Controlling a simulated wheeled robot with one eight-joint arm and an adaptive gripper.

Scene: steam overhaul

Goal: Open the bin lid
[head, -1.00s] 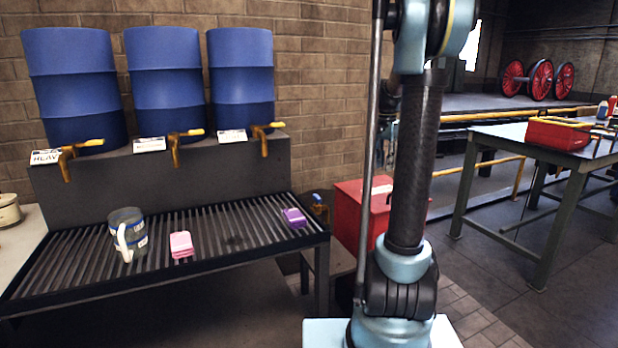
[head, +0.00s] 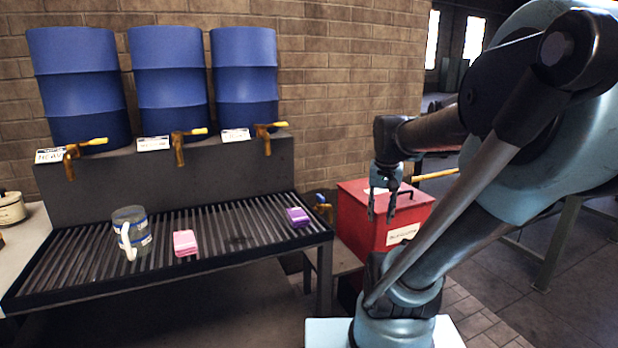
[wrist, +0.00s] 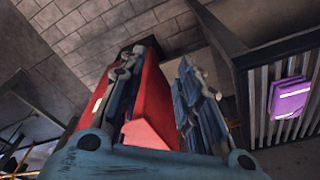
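The red bin (head: 385,235) stands on the floor to the right of the drip grate, with a pale label on its front. Its lid (head: 357,190) looks shut, and a dark handle (head: 406,192) shows near its right side. My gripper (head: 381,214) points down in front of the lid in the head view, with its fingers apart and nothing between them. Whether it touches the lid or handle cannot be told. In the wrist view the fingers of my gripper (wrist: 163,75) are spread, with the red bin (wrist: 150,115) behind and between them. The handle cannot be made out there.
A low bench (head: 342,262) stands between grate and bin.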

